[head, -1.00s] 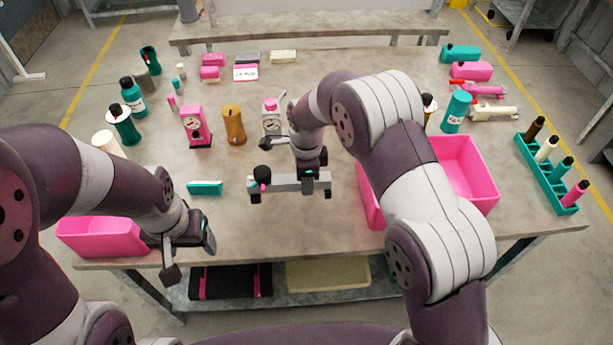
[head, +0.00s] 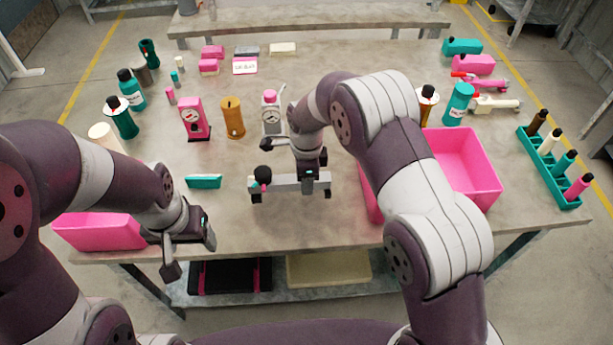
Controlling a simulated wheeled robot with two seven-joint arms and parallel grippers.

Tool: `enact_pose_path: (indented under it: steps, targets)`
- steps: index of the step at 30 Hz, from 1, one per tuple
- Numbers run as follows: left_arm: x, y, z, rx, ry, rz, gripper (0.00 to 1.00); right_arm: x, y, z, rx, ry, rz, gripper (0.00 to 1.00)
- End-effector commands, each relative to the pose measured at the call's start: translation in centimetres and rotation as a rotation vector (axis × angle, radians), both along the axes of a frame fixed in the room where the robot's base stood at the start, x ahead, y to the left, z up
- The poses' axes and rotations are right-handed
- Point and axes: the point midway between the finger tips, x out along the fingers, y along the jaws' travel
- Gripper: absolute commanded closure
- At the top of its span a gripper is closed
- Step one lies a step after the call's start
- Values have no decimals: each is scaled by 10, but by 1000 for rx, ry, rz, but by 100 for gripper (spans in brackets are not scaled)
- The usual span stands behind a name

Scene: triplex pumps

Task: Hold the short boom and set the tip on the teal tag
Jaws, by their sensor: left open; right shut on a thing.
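A pale grey bar (head: 284,184) with dark feet near its ends lies crosswise in the middle of the table; it appears to be the short boom. A black round knob with a pink bit (head: 263,177) is at its left end. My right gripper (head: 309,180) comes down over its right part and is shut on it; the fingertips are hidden. A small flat teal piece (head: 204,182), probably the teal tag, lies left of the knob, apart from it. My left gripper (head: 189,248) is open and empty at the table's front left edge.
A pink bin (head: 462,160) stands right of my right arm, and a pink tray (head: 98,231) is at front left. Pink (head: 194,118) and amber (head: 232,118) items stand behind the teal piece. A teal rack (head: 548,167) is at far right. The front middle is clear.

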Motion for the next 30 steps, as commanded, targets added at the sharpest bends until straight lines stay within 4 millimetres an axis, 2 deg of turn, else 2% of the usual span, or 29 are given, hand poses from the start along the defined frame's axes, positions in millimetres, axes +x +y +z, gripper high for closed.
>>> enact_pose_path:
  steps: [30]
  targets:
    - [0, 0, -18, 0, 0, 0, 30, 0, 0, -31, 1, -1, 0, 100]
